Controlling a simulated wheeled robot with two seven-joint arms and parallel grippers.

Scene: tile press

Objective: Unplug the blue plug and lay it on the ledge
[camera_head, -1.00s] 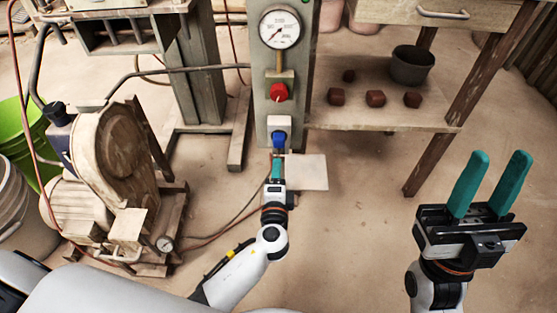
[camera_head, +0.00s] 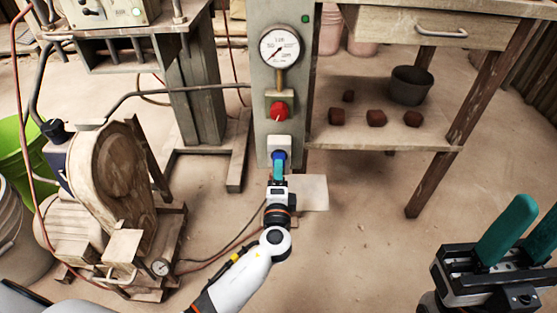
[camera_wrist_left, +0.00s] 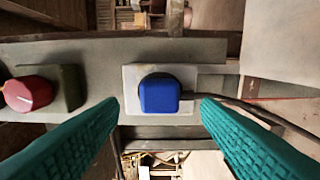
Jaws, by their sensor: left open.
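The blue plug (camera_wrist_left: 160,95) sits in a pale socket plate (camera_wrist_left: 131,78) on the grey press column. In the head view the blue plug (camera_head: 279,155) shows just beyond my left gripper's fingertips, partly hidden by them. My left gripper (camera_head: 278,170) is open in front of the plug. In the left wrist view its teal fingers (camera_wrist_left: 160,112) stand apart on either side of the plug, with nothing between them. The ledge (camera_head: 310,193) is probably the pale flat plate at the column's lower right, and it is bare. My right gripper (camera_head: 522,232) is open and empty at the lower right.
A red knob (camera_head: 279,110) and a round gauge (camera_head: 279,47) are on the column above the socket. A dark cable (camera_wrist_left: 240,104) runs from the plug. A shelf (camera_head: 400,135) at right holds a dark bowl (camera_head: 410,85) and several reddish blocks. A motor machine (camera_head: 110,190) stands at left.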

